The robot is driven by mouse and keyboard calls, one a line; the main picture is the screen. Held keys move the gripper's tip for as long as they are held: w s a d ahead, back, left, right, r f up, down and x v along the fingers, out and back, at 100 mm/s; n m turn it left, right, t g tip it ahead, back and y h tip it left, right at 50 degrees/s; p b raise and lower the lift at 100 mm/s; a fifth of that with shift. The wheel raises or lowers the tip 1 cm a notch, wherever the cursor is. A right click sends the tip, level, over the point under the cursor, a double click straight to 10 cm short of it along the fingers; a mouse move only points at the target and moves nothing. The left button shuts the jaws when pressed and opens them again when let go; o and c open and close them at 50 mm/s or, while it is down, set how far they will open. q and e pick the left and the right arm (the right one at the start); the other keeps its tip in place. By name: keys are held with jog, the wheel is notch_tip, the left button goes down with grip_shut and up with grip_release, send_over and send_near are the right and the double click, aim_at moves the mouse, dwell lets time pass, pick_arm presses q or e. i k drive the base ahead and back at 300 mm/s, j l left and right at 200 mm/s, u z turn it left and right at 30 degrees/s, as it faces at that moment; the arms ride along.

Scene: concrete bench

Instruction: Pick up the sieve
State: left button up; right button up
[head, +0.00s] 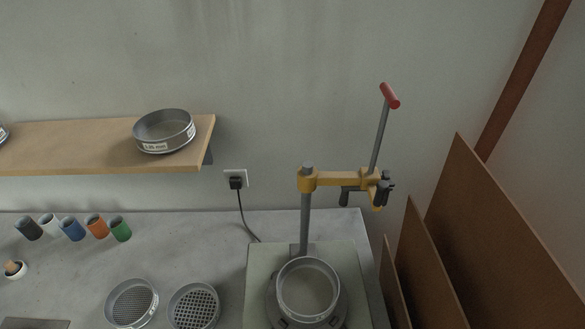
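Several round metal sieves are in the head view, and I cannot tell which one the task means. One sieve (164,132) with a white label rests on the wooden shelf near its right end. Two sieves with mesh bottoms, a left one (132,303) and a right one (194,306), lie side by side on the bench. A ring-shaped metal sieve or pan (308,289) sits on the round base of the yellow-armed stand. Neither of my grippers is in view.
The wooden shelf (80,148) hangs above the concrete bench (200,245). The stand (305,215) has a red-handled lever (390,96). Several coloured cylinders (72,229) stand at the left. Brown panels (480,240) lean at the right. The middle of the bench is clear.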

aim_at(133, 302)
jog(key=u, duration=1.65)
